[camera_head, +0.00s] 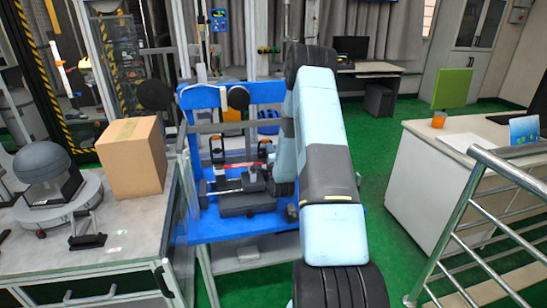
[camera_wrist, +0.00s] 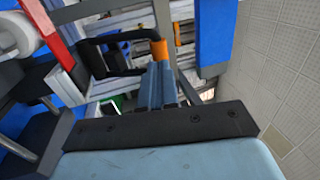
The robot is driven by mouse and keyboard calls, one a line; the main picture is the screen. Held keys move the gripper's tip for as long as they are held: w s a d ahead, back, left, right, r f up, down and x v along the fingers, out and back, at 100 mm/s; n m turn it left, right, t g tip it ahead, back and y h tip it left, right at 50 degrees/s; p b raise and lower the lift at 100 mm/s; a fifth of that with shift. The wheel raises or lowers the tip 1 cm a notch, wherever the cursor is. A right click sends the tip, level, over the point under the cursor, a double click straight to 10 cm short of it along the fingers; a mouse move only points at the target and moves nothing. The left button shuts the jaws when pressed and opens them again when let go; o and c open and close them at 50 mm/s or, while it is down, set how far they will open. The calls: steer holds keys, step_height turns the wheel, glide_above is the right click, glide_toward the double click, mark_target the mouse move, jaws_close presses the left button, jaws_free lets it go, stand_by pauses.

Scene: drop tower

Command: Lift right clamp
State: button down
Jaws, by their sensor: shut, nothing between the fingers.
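The right clamp (camera_head: 265,149) is a dark upright loop on the blue stand in the head view, just left of my arm. A similar left clamp (camera_head: 217,150) stands beside it. In the wrist view, a black handle-like loop (camera_wrist: 103,42) with an orange part (camera_wrist: 159,48) lies just beyond my gripper (camera_wrist: 161,68); I take it for a clamp but cannot tell which. My gripper's two blue-grey fingers are shut together and empty, with their tips close to the orange part. Whether they touch it is unclear. My arm hides part of the stand in the head view.
The blue stand (camera_head: 215,228) carries a dark metal fixture (camera_head: 245,202). A cardboard box (camera_head: 132,157) and a grey dome device (camera_head: 42,163) stand on the left table. A white desk (camera_head: 440,180) and a metal railing (camera_head: 480,225) are at right. Green floor is open behind.

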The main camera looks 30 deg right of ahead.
steer(key=shift+w+d+r, duration=0.1)
steer(key=shift+w+d, duration=0.05)
steer(key=shift+w, duration=0.4)
